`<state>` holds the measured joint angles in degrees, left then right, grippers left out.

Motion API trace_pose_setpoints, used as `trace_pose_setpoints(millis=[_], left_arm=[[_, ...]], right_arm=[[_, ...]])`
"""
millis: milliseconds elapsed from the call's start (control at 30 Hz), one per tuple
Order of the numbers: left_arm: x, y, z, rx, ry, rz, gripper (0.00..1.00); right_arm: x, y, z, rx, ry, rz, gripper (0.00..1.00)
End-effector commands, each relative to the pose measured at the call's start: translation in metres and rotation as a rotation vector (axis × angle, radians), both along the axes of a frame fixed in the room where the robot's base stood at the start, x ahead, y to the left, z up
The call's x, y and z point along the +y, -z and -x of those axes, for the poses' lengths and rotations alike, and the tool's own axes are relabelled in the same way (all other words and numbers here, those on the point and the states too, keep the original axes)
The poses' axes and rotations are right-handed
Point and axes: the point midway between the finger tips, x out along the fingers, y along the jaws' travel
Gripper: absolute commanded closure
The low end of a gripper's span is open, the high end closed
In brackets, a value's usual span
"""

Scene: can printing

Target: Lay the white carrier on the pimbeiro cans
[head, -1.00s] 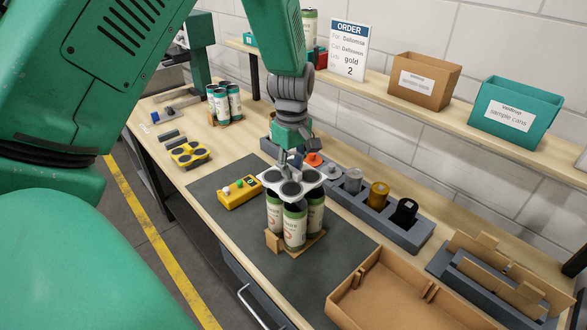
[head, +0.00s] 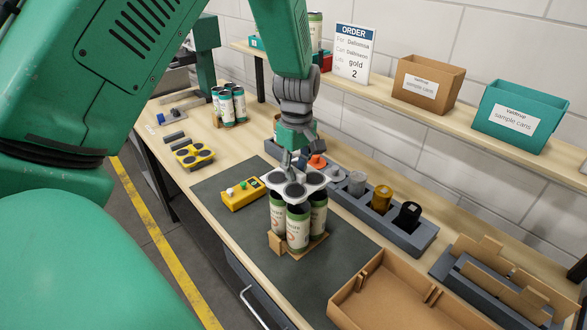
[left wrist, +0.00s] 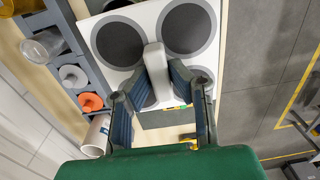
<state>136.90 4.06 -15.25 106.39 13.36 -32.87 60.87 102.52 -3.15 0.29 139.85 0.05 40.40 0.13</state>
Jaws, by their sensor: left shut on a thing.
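My left gripper (head: 294,168) is shut on the grip of the white carrier (head: 314,181). The carrier is a white plate with several dark round pads, and it is roughly level. It is directly above a cluster of cream-and-green cans (head: 298,231) on a small wooden base. The dark can tops show just under its front edge; I cannot tell whether it touches them. The can labels are too small to read. In the left wrist view the carrier (left wrist: 151,22) fills the upper middle, its light grip between the fingers (left wrist: 160,100). My right gripper is out of view.
A yellow box with buttons (head: 243,196) is left of the cans on the dark mat (head: 225,180). A grey rack (head: 400,238) with gold and black pieces is to the right. An open cardboard tray (head: 400,295) lies at front right. More cans (head: 227,106) stand further back.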

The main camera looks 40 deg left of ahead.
Motion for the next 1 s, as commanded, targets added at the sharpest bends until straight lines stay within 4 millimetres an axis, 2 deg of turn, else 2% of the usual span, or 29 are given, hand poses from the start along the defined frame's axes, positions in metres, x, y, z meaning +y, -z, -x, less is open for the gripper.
trace_pose_setpoints(millis=[1000], left_arm=[[-0.0119,0.0002,-0.0003,0.0,0.002,-0.007,1.0]], right_arm=[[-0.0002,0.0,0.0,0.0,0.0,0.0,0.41]])
